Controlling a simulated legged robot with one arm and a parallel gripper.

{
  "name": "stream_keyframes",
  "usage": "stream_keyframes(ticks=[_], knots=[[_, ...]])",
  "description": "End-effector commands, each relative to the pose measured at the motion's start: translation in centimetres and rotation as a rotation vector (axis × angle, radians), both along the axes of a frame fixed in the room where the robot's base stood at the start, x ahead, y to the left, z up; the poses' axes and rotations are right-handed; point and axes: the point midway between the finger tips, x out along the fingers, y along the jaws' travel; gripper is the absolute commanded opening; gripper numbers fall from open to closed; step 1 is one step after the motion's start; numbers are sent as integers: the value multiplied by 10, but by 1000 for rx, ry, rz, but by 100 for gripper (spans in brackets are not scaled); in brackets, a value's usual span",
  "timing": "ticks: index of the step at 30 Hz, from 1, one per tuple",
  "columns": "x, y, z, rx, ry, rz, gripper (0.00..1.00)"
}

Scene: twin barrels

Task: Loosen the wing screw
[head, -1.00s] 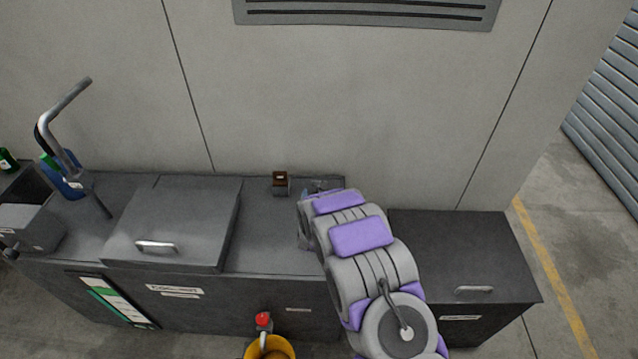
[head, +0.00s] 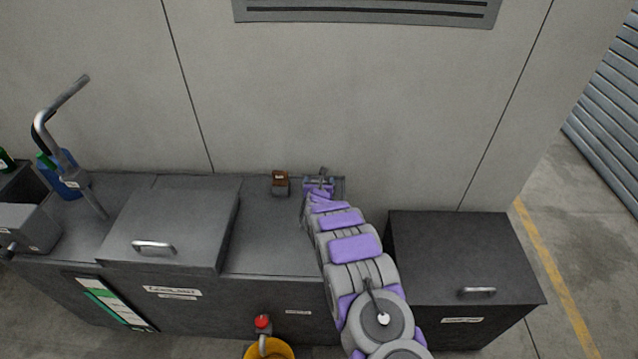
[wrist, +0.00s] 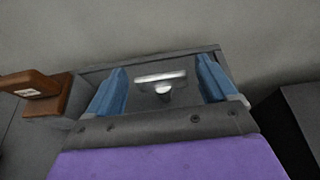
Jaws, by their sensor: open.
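The wing screw (wrist: 162,82) shows in the wrist view as a pale metal crossbar on a short round stem. It stands on the dark grey bench top near the bench's back right corner. My gripper (wrist: 162,85) is open, with one blue finger on each side of the wing screw. A gap shows between each finger and the crossbar, so the fingers appear apart from it. In the head view my gripper (head: 320,185) is at the far end of my arm, over the bench's back right corner. There the screw is hard to tell apart from the gripper.
A small brown-topped block (head: 280,184) stands left of my gripper, also in the wrist view (wrist: 48,92). The wall (head: 330,110) rises close behind. A lidded dark box (head: 460,255) stands right. A raised lid (head: 170,225) and pump handle (head: 65,140) are left. A yellow bucket (head: 283,349) is in front.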

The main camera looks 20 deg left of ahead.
Motion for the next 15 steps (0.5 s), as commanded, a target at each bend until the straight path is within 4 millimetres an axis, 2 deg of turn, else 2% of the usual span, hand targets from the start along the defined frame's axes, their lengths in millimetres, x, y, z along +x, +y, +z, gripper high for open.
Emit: stream_keyframes(ticks=[6,15], knots=[[8,2,-3,-1,-4,1,85],[9,1,-3,0,-3,1,85]])
